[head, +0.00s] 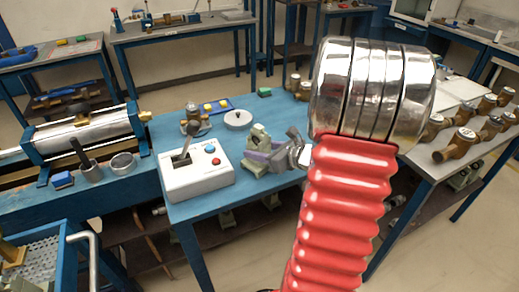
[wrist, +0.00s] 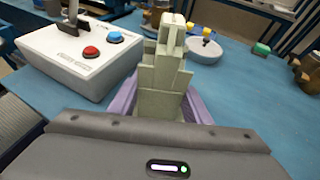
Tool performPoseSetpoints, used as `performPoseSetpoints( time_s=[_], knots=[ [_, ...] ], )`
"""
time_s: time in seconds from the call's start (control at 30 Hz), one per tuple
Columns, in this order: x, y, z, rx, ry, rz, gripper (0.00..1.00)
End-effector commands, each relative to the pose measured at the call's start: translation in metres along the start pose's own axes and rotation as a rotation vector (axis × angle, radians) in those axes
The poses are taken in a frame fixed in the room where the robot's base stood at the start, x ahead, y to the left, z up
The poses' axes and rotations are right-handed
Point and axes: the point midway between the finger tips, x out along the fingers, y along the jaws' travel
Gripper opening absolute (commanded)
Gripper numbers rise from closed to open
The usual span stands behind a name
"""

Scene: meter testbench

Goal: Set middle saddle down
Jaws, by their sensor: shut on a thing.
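The saddle is a pale grey-green stepped block (wrist: 165,85) in the wrist view. It is upright between the lilac fingers of my gripper (wrist: 162,105), which is shut on it. In the head view the saddle (head: 259,134) is at the right part of the blue bench, just right of the white control box. My gripper (head: 258,155) is low at the bench top there. I cannot tell whether the saddle's base touches the bench; the gripper body hides it in the wrist view.
The white control box (head: 197,173) with lever and buttons stands close left. Brass meters (head: 460,142) stand on the right table. Bare blue bench (head: 215,200) lies in front.

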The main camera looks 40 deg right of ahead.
Motion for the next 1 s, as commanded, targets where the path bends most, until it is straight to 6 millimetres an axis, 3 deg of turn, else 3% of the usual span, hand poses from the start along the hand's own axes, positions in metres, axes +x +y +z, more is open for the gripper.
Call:
performPoseSetpoints(
  time_s=[0.1, 0.13, 0.37, 0.73, 1.0],
  knots=[
    [0.000, 0.000, 0.000, -0.001, -0.002, 0.000, 0.00],
    [0.001, 0.000, -0.002, 0.000, 0.000, 0.000, 0.44],
    [0.001, 0.000, -0.001, 0.000, 0.000, 0.000, 0.60],
    [-0.001, 0.000, 0.001, -0.001, -0.001, -0.001, 0.62],
    [-0.028, -0.001, 0.001, -0.002, -0.001, -0.003, 0.62]
  ],
)
